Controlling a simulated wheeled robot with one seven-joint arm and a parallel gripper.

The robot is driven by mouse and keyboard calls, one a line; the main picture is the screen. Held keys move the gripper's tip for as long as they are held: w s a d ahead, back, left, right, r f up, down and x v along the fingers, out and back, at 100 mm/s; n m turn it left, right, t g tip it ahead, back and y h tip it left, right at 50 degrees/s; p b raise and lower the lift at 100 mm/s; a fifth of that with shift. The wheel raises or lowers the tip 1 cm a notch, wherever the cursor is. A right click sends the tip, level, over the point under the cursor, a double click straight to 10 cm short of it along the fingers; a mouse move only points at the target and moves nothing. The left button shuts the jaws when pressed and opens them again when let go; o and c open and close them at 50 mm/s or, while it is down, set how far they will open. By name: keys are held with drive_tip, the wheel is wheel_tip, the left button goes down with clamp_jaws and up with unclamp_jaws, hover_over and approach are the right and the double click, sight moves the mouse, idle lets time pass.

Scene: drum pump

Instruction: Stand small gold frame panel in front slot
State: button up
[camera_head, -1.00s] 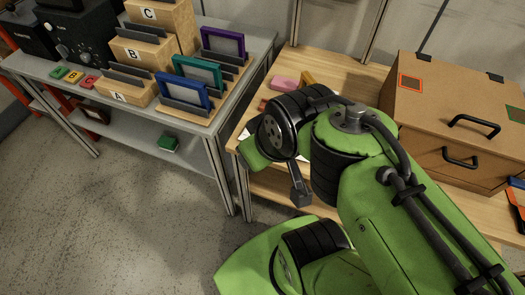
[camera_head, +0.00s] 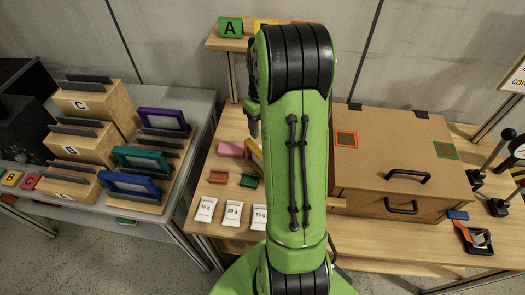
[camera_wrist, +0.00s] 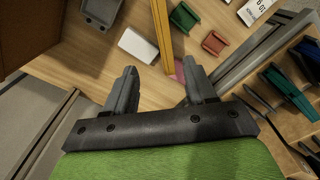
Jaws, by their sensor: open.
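The small gold frame panel (camera_head: 256,157) is on the wooden bench in the head view, mostly hidden behind my arm. In the wrist view a gold strip (camera_wrist: 162,28), seemingly its edge, runs ahead of the jaws. My gripper (camera_wrist: 163,80) is open and empty, its fingers apart with the bench beyond them. On the grey table, stepped wooden blocks A (camera_head: 72,183), B (camera_head: 80,146) and C (camera_head: 95,104) carry dark slotted holders on top. I cannot tell which holder is the front slot.
Blue (camera_head: 130,188), teal (camera_head: 141,160) and purple (camera_head: 163,119) frames stand in holders beside the blocks. Pink (camera_head: 231,149), red (camera_head: 217,177) and green (camera_head: 249,181) pieces and weight cards (camera_head: 205,209) lie on the bench. A large cardboard box (camera_head: 390,150) stands right of my arm.

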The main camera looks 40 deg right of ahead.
drive_tip(key=b, duration=0.2)
approach(261, 165)
drive_tip(key=shift+s+a+f, duration=0.15)
drive_tip(key=shift+s, duration=0.3)
wheel_tip(261, 165, down, 5)
drive_tip(key=shift+w+r+b, duration=0.1)
drive_tip(key=shift+w+b, duration=0.05)
drive_tip(key=shift+b, duration=0.5)
drive_tip(key=shift+a, duration=0.1)
clamp_jaws()
